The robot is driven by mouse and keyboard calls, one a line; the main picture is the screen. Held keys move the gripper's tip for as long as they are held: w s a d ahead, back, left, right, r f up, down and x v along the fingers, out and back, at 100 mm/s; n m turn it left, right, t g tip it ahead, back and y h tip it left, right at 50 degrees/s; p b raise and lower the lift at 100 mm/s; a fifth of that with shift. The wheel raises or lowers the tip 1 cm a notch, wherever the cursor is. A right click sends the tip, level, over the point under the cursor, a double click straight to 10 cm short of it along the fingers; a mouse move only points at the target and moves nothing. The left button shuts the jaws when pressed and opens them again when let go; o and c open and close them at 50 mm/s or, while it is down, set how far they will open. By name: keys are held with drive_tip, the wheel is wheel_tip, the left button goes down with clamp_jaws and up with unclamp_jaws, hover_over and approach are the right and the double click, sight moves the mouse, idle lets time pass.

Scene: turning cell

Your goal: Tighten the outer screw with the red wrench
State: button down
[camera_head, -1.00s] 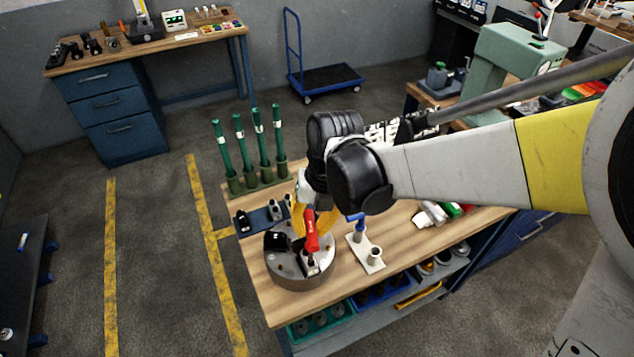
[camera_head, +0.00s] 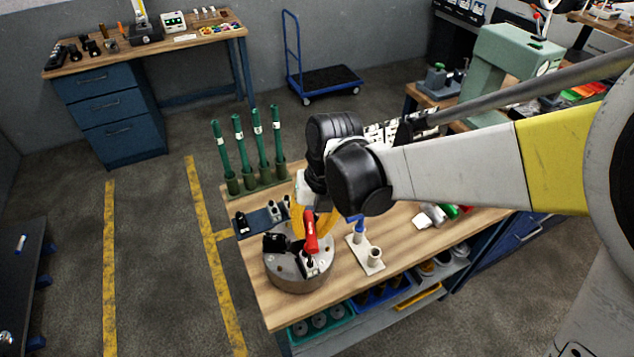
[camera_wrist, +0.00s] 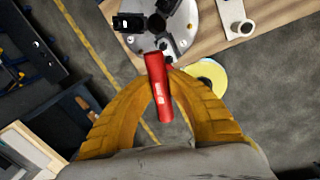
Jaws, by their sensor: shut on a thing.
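The red wrench (camera_head: 311,234) stands nearly upright over the front part of the round grey chuck (camera_head: 302,279) on the wooden bench. My gripper (camera_wrist: 160,78) is shut on the red wrench, with its yellow fingers on either side of the handle. In the wrist view the red handle (camera_wrist: 159,92) points at a dark jaw on the chuck face (camera_wrist: 183,22). The wrench's lower tip is at that jaw. The outer screw is hidden there, and I cannot tell whether the tip sits in it.
A blue-handled tool (camera_head: 359,226) stands in a white holder (camera_head: 364,263) just right of the chuck. Several green-handled tools (camera_head: 257,140) stand in a rack at the bench's back left. A blue block with small parts (camera_head: 258,219) lies behind the chuck. Bare wood lies along the front left.

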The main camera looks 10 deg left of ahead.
drive_tip(key=shift+f+b, duration=0.4)
drive_tip(key=shift+f, duration=0.1)
idle(0.3)
drive_tip(key=shift+m+t, duration=0.3)
drive_tip(key=shift+m, duration=1.1)
